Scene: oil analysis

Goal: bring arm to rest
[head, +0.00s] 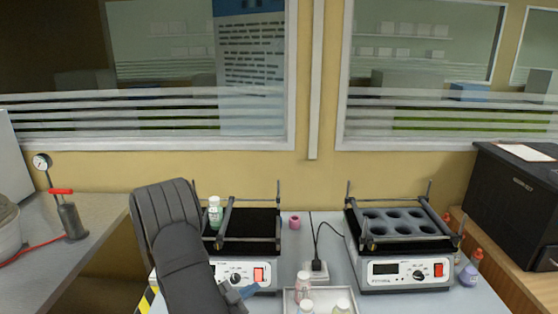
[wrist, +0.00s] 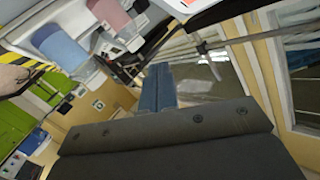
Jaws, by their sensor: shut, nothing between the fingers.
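My dark grey arm rises at the left centre of the head view, in front of the left shaker. My gripper (head: 240,293) shows as small blue fingers low beside that shaker's front panel. In the wrist view the blue fingers (wrist: 158,82) lie together, shut and empty. They are apart from the bottles and the shaker. The arm hides the left part of the left shaker (head: 262,278).
A white-capped bottle (head: 215,212) stands on the left shaker. The right shaker (head: 408,272) holds a rack with several round holes. A white tray (head: 290,297) with bottles sits at the front centre. A black box (head: 515,205) stands right.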

